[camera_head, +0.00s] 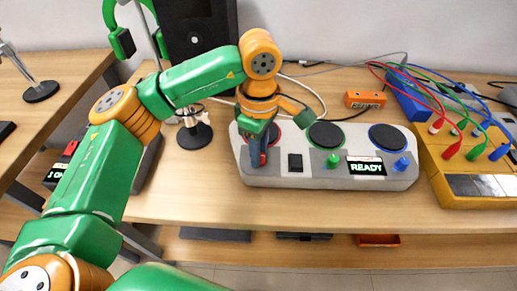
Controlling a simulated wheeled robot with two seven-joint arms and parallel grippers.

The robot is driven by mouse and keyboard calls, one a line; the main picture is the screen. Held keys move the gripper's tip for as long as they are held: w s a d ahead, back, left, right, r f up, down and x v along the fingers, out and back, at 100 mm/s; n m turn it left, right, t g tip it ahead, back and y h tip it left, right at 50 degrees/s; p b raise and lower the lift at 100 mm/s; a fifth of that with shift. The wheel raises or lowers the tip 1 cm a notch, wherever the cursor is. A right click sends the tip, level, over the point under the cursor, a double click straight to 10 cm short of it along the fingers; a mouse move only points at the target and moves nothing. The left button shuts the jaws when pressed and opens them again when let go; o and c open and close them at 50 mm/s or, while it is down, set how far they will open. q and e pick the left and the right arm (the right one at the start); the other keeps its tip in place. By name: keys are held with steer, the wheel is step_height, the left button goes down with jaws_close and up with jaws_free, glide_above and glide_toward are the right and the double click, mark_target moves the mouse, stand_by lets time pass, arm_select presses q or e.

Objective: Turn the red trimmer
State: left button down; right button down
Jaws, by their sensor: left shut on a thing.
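The grey console (318,180) lies on the table with several round dark pads along its top. The red trimmer (263,158) is at its front left, mostly hidden by my gripper. My left gripper (260,160) points down over it and is shut on the red trimmer. A green trimmer (333,160) and a blue trimmer (401,164) stand along the same front side. A small display (366,168) between them reads READY. A black switch (295,163) sits just right of my gripper. My right gripper is not in view.
A yellow box (433,160) with red, green and blue cables stands to the right of the console. An orange box (365,98) lies behind it. A black speaker (197,35) and a stand (194,134) are at the back left. The front table edge is clear.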

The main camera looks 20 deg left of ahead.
arm_select(q)
steer(key=c, duration=0.7)
jaws_free()
steer(key=shift+d, duration=0.1)
steer(key=shift+o, duration=0.2)
step_height(320, 180, up, 7)
steer(key=shift+r, duration=0.1)
